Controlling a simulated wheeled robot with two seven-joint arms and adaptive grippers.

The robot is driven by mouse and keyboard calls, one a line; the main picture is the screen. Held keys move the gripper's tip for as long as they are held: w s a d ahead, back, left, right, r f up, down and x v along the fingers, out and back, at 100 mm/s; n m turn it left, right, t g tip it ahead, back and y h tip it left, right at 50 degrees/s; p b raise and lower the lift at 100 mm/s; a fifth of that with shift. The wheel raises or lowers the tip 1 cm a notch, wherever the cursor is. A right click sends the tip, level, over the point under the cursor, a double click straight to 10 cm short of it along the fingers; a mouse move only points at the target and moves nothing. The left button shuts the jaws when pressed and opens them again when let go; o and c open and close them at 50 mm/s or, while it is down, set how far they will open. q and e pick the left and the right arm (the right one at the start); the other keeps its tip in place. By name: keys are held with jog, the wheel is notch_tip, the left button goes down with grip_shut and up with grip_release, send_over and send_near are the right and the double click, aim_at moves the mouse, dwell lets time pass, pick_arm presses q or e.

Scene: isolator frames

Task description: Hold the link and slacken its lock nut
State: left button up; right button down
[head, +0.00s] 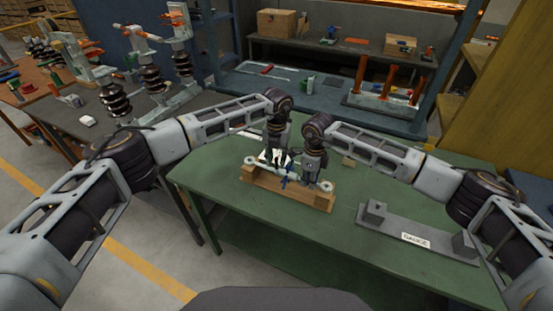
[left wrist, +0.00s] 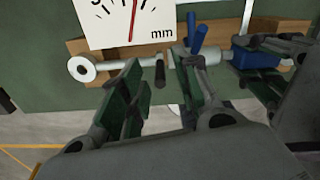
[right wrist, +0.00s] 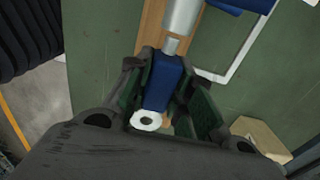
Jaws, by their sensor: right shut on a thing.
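The link lies along a wooden cradle (head: 262,187) on the green table. Its pale rod (left wrist: 200,57) ends in a white eye (left wrist: 82,68) on one side. Another white eye (right wrist: 147,120) shows in the right wrist view. My right gripper (head: 308,180) is shut on a blue block (right wrist: 163,85) at that end; which part is the lock nut, I cannot tell. My left gripper (head: 272,163) is open above the rod, its fingers (left wrist: 160,85) apart and empty. A blue lever (left wrist: 197,35) stands up from the rod beside its right finger.
A white dial (left wrist: 135,20) marked mm, with a red needle, hides part of the cradle in the left wrist view. A grey gauge block (head: 400,232) labelled GAUGE lies at the right of the table (head: 230,175). A small wooden block (head: 349,161) sits behind.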

pick_arm(q)
jog(key=shift+f, duration=0.25)
grip_shut()
dwell(0.3)
